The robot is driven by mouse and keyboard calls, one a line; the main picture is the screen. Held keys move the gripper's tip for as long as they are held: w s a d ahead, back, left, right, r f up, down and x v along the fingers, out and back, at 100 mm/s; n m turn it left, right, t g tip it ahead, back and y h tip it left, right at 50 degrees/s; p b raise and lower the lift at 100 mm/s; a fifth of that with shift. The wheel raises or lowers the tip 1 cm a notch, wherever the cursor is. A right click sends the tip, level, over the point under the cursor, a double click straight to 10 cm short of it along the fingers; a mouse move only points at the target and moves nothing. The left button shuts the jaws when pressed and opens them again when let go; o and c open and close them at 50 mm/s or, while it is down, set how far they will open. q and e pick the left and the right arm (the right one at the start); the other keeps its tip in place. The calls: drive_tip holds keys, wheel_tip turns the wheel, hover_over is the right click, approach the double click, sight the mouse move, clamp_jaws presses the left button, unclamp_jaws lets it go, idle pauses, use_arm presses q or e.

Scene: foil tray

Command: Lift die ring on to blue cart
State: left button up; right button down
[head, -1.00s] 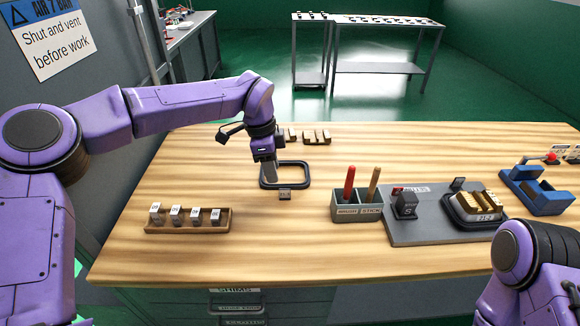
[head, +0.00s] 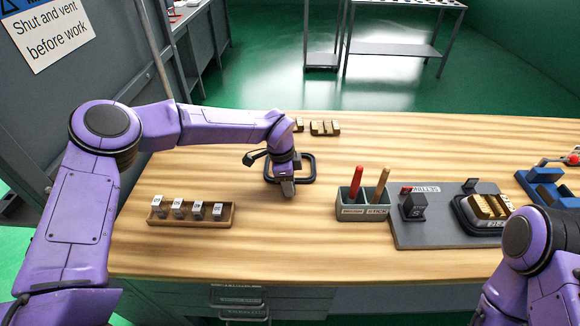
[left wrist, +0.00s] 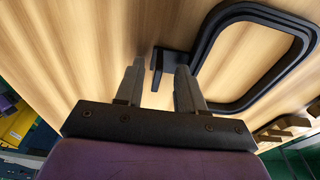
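The die ring, a black rounded-square frame (head: 313,169), lies flat on the wooden table left of centre; in the left wrist view its rim (left wrist: 204,48) fills the upper right. My left gripper (head: 288,190) points down at the ring's near side. In the left wrist view its two fingers (left wrist: 160,66) are apart, with the ring's dark tab (left wrist: 157,72) showing between and beyond their tips. I cannot tell whether they touch it. The gripper hides the tab in the head view. A blue cradle-like piece (head: 545,190) is at the right; no other blue cart shows. My right gripper is out of view.
A wooden rack (head: 190,222) with several small blocks is at the left. A grey-green box (head: 363,207) with red and tan handles stands right of the ring. A grey plate (head: 425,235) carries another black frame with gold pieces. Gold pieces (head: 325,127) lie behind.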

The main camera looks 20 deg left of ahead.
use_arm(q)
drive_tip(key=shift+s+r, duration=0.1)
drive_tip(key=shift+s, duration=0.1)
drive_tip(key=shift+s+r, duration=0.1)
drive_tip(key=shift+c, duration=0.9)
clamp_jaws()
